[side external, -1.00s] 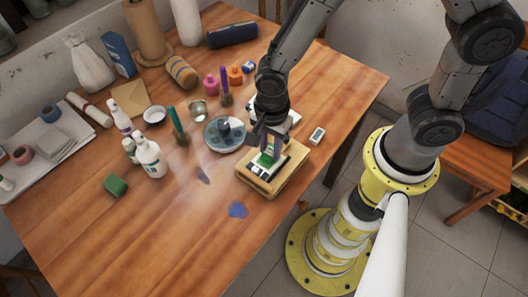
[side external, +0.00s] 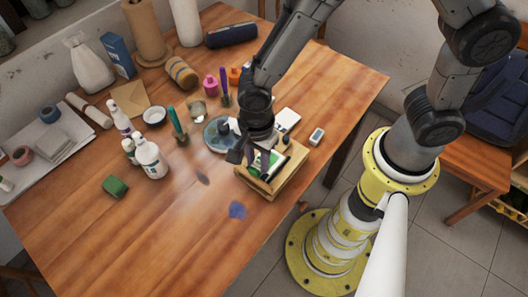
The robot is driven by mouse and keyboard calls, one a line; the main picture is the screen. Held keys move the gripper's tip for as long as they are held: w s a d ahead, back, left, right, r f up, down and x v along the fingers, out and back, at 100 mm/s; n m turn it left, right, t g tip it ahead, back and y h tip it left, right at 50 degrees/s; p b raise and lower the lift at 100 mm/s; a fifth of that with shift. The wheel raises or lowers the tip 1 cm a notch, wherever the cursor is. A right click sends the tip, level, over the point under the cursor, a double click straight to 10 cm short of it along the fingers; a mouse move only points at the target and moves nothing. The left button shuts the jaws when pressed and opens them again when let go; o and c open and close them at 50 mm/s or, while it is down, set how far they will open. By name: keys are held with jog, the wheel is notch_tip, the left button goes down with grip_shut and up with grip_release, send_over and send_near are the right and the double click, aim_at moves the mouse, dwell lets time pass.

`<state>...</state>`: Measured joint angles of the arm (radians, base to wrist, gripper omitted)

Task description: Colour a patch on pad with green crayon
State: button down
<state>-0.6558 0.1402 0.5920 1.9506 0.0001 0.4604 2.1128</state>
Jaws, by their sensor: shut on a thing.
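My gripper (side external: 252,156) is low over the pad (side external: 261,171), which lies on a light wooden block or tray near the table's right front edge. The fingers are shut on what appears to be the green crayon, which they mostly hide. A green patch (side external: 271,159) shows on the pad just right of the fingers. I cannot tell whether the crayon tip touches the pad.
A dark bar (side external: 279,167) lies along the right of the wooden tray (side external: 270,189). A round blue-grey dish (side external: 213,139) is behind left. An upright green stick (side external: 177,122), white bottles (side external: 150,158) and a green block (side external: 115,186) stand farther left. The front table is mostly clear.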

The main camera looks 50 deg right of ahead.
jog(key=shift+r, duration=4)
jog(key=shift+d+f, duration=0.1)
